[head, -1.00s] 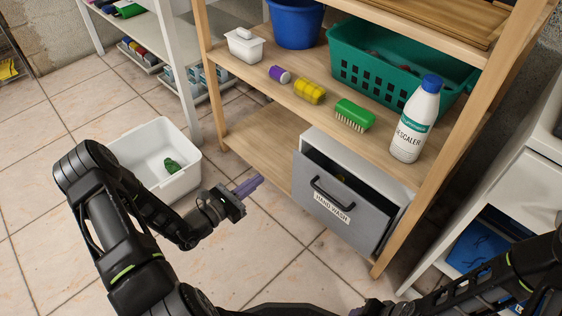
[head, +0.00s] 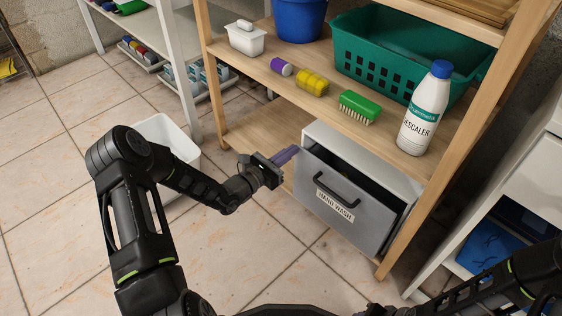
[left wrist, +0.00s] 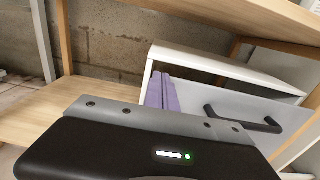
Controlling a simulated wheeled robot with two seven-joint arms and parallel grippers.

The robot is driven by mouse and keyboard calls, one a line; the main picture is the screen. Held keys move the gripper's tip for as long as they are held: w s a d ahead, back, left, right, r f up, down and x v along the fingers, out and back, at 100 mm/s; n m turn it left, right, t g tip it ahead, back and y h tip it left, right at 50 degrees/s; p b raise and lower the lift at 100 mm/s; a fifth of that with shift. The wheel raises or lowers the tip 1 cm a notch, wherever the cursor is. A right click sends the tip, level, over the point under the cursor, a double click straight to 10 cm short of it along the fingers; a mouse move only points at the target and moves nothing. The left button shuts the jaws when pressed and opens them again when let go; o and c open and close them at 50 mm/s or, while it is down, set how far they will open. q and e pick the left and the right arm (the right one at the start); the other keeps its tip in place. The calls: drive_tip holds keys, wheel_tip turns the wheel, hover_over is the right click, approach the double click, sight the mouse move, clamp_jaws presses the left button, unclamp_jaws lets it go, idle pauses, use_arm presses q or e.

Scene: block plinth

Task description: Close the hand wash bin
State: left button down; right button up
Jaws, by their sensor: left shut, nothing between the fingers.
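The hand wash bin (head: 346,202) is a grey-fronted bin with a dark handle and a HAND WASH label, in a white housing on the lower shelf. Its front stands out from the housing, with a dark gap behind the top edge. It also shows in the left wrist view (left wrist: 215,100). My left gripper (head: 288,154) has purple fingers, shut and empty, at the left edge of the bin's front. In the left wrist view the fingers (left wrist: 162,94) overlap the bin's left edge; I cannot tell whether they touch.
The shelf above holds a white tub (head: 246,40), a purple-and-white item (head: 281,67), a yellow item (head: 312,82), a green brush (head: 358,106), a descaler bottle (head: 424,112) and a teal basket (head: 400,65). A white floor bin (head: 180,140) is partly behind my left arm.

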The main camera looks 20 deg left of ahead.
use_arm(q)
drive_tip(key=shift+w, duration=0.1)
drive_tip(key=x, duration=0.4)
drive_tip(key=shift+d, duration=0.1)
drive_tip(key=shift+w+r, duration=0.1)
drive_tip(key=shift+r, duration=0.1)
use_arm(e)
drive_tip(key=shift+s, duration=0.1)
